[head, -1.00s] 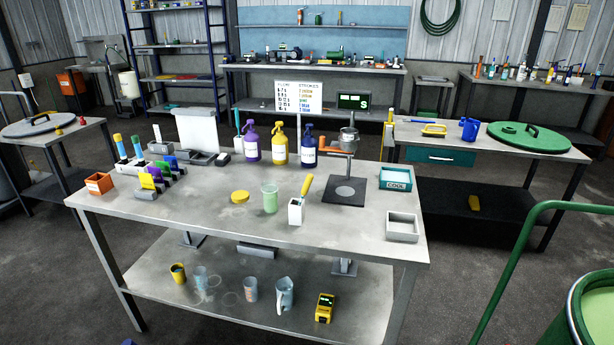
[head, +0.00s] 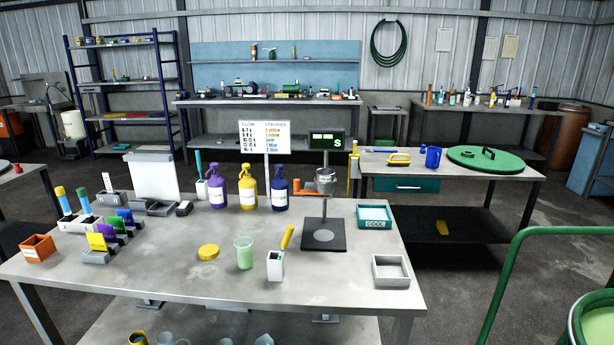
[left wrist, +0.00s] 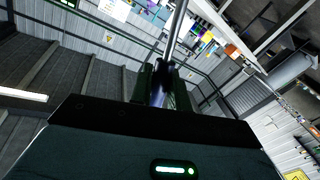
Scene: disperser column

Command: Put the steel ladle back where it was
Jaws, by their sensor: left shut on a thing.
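In the left wrist view my left gripper (left wrist: 160,88) is shut on a thin, shiny steel rod (left wrist: 177,32), which looks like the handle of the steel ladle. The rod runs up and out of the top of that view. The ladle's bowl is not visible. Neither gripper shows in the head view, and my right gripper is in no view. I cannot make out an empty ladle holder in the head view.
A green drum (head: 592,325) of pale green liquid stands at the lower right, beside a green rail (head: 520,248). The grey workbench (head: 190,280) holds pump bottles, a green beaker (head: 244,253) and trays. Dark floor (head: 455,300) lies open between bench and drum.

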